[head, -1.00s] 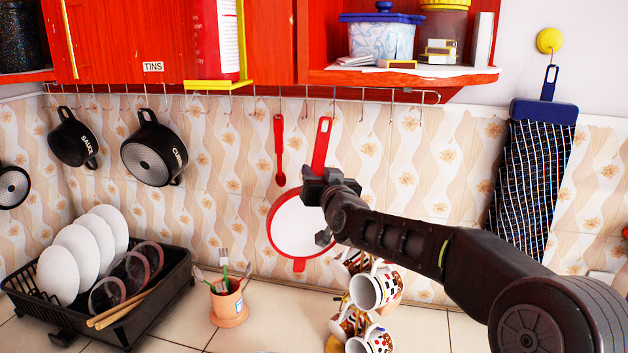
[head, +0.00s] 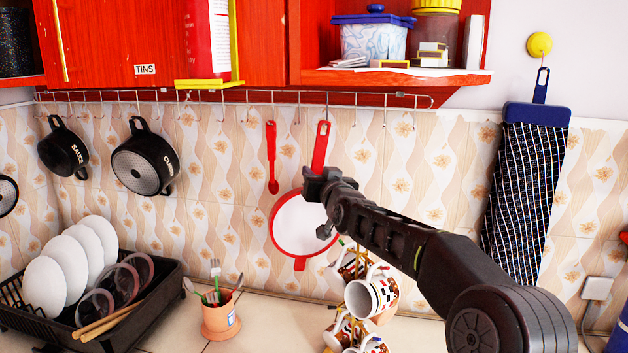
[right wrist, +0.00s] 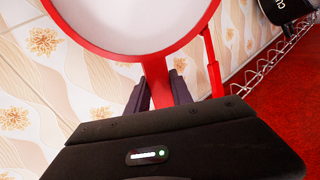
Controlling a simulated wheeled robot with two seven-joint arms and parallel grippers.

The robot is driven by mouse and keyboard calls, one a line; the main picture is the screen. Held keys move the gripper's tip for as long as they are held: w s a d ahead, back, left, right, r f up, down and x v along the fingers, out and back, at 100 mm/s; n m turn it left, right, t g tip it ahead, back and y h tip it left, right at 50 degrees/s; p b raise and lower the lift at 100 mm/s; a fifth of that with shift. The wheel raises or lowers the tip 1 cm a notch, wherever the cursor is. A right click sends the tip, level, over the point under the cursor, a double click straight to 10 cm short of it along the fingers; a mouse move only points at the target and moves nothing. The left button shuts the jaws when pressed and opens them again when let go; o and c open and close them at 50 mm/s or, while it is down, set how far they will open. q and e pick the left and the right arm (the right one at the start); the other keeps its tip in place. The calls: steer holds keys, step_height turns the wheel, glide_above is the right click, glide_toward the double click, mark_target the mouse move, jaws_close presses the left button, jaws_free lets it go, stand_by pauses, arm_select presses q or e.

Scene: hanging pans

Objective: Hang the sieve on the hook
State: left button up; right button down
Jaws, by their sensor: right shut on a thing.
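The sieve (head: 291,228) has a red rim, a pale bowl and a long red handle, and hangs upright in front of the tiled wall. Its handle end with the slot is up by the rail's hooks (head: 326,108); I cannot tell whether a hook passes through the slot. My right gripper (head: 320,186) is shut on the sieve's handle near the rim. In the right wrist view the handle (right wrist: 158,83) sits between the two dark fingers (right wrist: 158,92). My left gripper is not in view.
A wire rail (head: 230,98) with several hooks runs under the red cupboard (head: 265,45). A red spoon (head: 271,158) hangs left of the sieve, two black pans further left. A mug stand with patterned mugs (head: 372,293) stands below my right arm. A utensil pot (head: 221,318) stands lower left.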

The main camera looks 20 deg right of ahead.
steer(key=shift+w+d+f+b, duration=0.1)
steer(key=shift+w+f+b, duration=0.1)
steer(key=shift+b, duration=0.1)
stand_by(0.5)
steer(key=c, duration=1.1)
jaws_free()
steer(key=shift+o, duration=0.2)
